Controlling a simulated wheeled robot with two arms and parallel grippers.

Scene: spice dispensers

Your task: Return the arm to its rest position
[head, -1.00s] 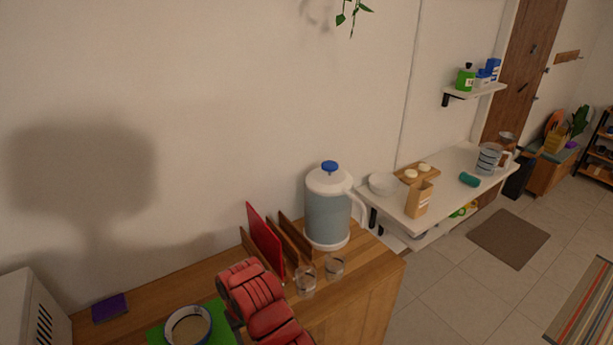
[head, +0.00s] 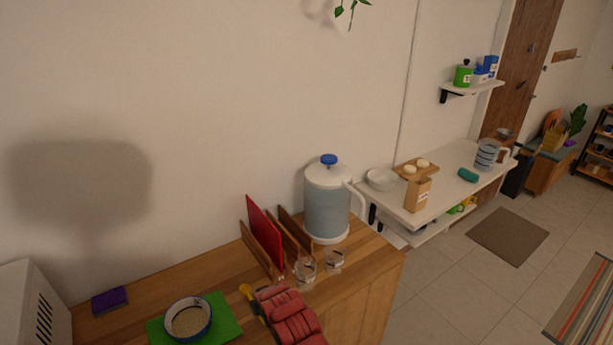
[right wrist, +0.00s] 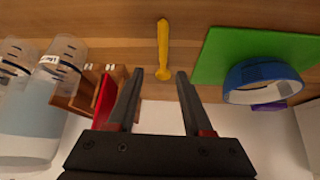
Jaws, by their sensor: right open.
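My right arm (head: 292,315), padded in red, reaches over the wooden counter from the bottom in the head view. Its gripper is mostly hidden there. In the right wrist view my right gripper (right wrist: 158,82) is open, with nothing between its two dark fingers. A yellow utensil (right wrist: 163,48) lies on the counter beyond the fingertips, apart from them. Part of it also shows in the head view (head: 247,290), just left of the arm. My left gripper is not in view.
A blue-rimmed bowl (head: 188,318) sits on a green mat (head: 226,325) left of the arm. Glasses (head: 305,272), a red board in a wooden rack (head: 264,236) and a large jug (head: 327,205) stand behind it. A purple item (head: 110,300) lies at the left.

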